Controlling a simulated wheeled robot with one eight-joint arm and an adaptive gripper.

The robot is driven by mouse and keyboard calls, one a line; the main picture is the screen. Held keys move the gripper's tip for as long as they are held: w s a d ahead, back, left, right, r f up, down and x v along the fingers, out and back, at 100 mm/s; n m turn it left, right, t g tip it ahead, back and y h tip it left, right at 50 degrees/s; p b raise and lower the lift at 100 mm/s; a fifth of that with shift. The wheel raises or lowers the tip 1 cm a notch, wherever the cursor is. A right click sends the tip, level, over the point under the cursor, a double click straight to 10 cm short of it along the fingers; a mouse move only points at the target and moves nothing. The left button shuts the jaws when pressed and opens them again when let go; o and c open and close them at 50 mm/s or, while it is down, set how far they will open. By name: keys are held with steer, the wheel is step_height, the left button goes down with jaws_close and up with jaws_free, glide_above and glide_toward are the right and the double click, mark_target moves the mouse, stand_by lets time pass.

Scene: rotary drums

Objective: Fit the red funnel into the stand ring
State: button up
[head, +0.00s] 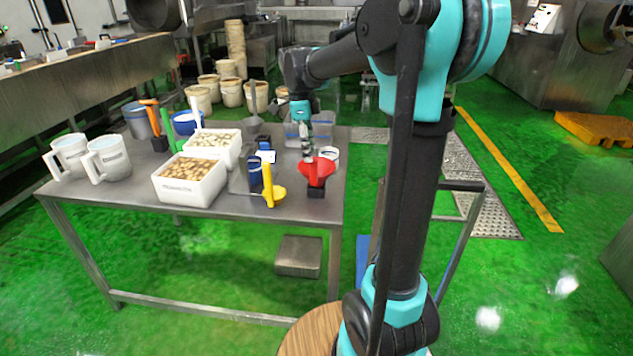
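The red funnel (317,168) is near the front right of the steel table. A black block (315,191) shows directly below it; I cannot tell whether the funnel rests on it. My gripper (307,154) points down just above and behind the funnel's left side. It is too small to tell whether its fingers are open, or touch the funnel. A white round rim (330,153) shows just behind the funnel to the right. I cannot tell whether this is the stand ring, and no other ring is clear.
On the steel table (222,203), a yellow tool (269,188) stands left of the funnel. Two white bins (188,182) and white jugs (108,160) are farther left. A clear blue bin (297,132) is behind my gripper. The front table edge is close to the funnel.

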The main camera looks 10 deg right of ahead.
mark_target(314, 180)
steer(key=shift+s+d+f, duration=0.1)
steer(key=shift+d+f, duration=0.15)
steer(key=shift+f, duration=0.75)
steer(key=shift+w+d+f, duration=0.1)
steer(key=shift+d+f, duration=0.1)
steer(key=shift+f, duration=0.8)
steer(key=shift+s+d+f, duration=0.1)
steer(key=shift+d+f, duration=0.15)
steer(key=shift+f, duration=0.75)
jaws_close()
